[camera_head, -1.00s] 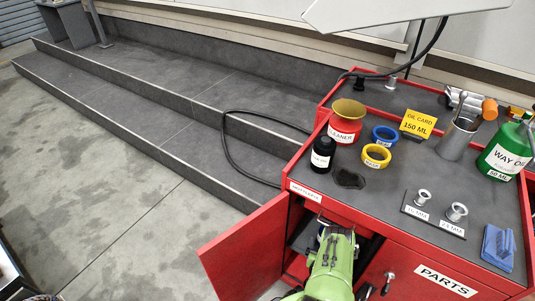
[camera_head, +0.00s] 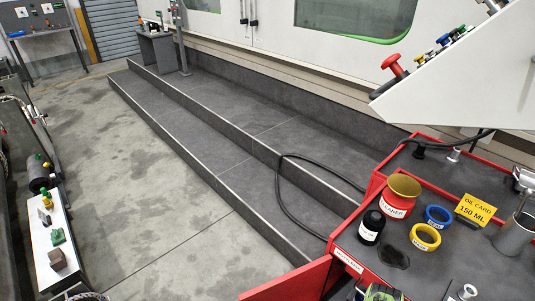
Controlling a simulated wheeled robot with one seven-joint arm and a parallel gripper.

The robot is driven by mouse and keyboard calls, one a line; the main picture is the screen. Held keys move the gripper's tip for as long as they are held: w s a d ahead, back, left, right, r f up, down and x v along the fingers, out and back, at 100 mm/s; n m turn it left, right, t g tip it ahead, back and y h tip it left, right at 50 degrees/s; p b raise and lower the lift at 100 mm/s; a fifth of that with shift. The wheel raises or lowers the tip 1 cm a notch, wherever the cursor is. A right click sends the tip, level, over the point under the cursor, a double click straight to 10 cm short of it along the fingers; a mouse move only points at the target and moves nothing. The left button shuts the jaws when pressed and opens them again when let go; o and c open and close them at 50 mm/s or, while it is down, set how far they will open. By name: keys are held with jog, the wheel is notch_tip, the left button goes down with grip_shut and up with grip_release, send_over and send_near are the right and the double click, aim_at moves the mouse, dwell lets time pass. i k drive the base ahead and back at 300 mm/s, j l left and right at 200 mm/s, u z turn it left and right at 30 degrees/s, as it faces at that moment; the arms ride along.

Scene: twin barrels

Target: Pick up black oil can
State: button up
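A black can (camera_head: 372,226) with a white label stands upright on the red cart's dark top, near its left edge. The label is too small to read, but this is the only black can that I can make out. It stands just left of the red cleaner pot (camera_head: 400,195), and nothing holds it. Only a small green part of my arm shows at the bottom edge, in front of the cart. My gripper itself is not in view, so its opening and contents are hidden.
A dark spill (camera_head: 394,256), a blue ring (camera_head: 437,217) and a yellow ring (camera_head: 425,237) lie near the can. A yellow oil card (camera_head: 475,209) stands behind. The red cart door (camera_head: 288,283) hangs open at lower left. Grey floor (camera_head: 150,220) is clear at left.

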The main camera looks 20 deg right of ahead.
aim_at(373, 223)
jog(key=k+j, duration=0.3)
jog(key=k, duration=0.15)
jog(key=k+j, duration=0.25)
jog(key=k, duration=0.2)
